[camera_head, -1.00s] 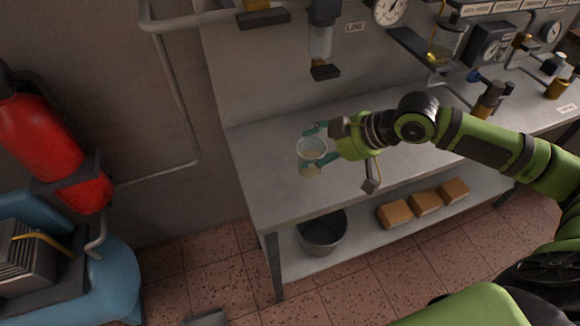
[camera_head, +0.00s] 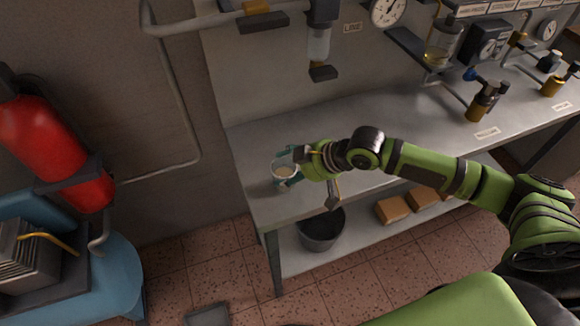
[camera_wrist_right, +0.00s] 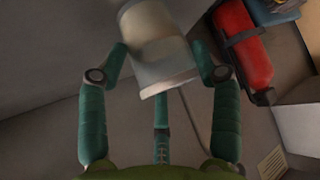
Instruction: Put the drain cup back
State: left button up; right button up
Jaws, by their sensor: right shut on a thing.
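The drain cup (camera_head: 285,170) is a clear cup with some pale yellowish content low in it. My right gripper (camera_head: 287,168) is shut on it, with teal fingers on both sides, near the left end of the grey bench. In the right wrist view the cup (camera_wrist_right: 156,50) sits between the fingertips (camera_wrist_right: 158,68) and looks whitish and translucent. I cannot tell whether its base touches the bench top. My left gripper is not in view.
A filter unit with a clear bowl (camera_head: 318,45) hangs on the wall above the bench (camera_head: 350,125). A grey bucket (camera_head: 322,230) and cardboard boxes (camera_head: 392,210) are on the lower shelf. The bench's middle is clear.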

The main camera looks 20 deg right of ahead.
jog(key=o, duration=1.2)
jog(key=shift+f, duration=0.1)
jog(key=shift+d+r, duration=0.1)
jog(key=shift+r, duration=0.15)
jog(key=b+v, duration=0.1)
jog(key=v, duration=1)
jog(key=shift+s+r, duration=0.25)
jog(key=shift+r, duration=0.1)
jog(key=shift+d, duration=0.1)
